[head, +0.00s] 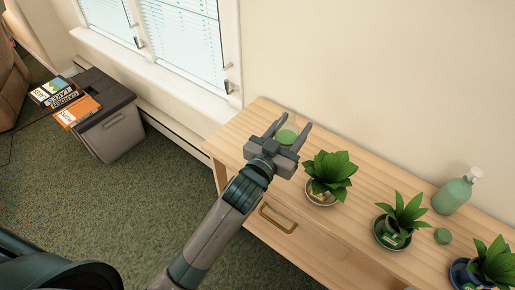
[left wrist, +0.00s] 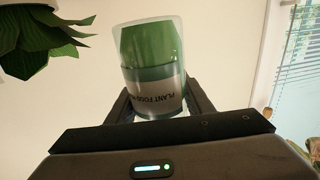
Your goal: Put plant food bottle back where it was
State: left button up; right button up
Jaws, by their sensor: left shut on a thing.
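The plant food bottle is a green bottle with a white label; in the left wrist view the bottle (left wrist: 150,65) shows upside down in the picture, with "PLANT FOOD" readable on its label. My left gripper (head: 287,133) is shut on it, one finger on each side. In the head view the bottle (head: 287,132) shows between the fingers, over the left end of the wooden cabinet (head: 235,135). I cannot tell whether its base touches the cabinet top. My right gripper is not in view.
A potted plant (head: 330,172) stands just right of my left gripper. Farther right are another potted plant (head: 402,216), a small green round object (head: 443,236), a green pump bottle (head: 453,194) and a plant (head: 494,262) in a blue pot. A grey bin (head: 112,130) with books stands left.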

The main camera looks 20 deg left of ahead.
pick_arm(q)
jog(key=w+a+f+p, duration=0.2)
jog(key=w+a+f, duration=0.3)
jog(key=a, duration=0.5)
jog(key=shift+f, duration=0.85)
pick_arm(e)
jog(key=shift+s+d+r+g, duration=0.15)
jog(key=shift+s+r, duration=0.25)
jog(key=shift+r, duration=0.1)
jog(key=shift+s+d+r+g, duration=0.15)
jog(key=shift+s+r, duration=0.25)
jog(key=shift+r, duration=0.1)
pick_arm(q)
jog(key=shift+a, duration=0.1)
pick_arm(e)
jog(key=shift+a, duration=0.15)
pick_arm(q)
notch_tip(320, 180, down, 4)
jog(key=shift+p, duration=0.6)
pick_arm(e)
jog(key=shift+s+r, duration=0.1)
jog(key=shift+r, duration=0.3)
pick_arm(q)
jog(key=shift+f, duration=0.1)
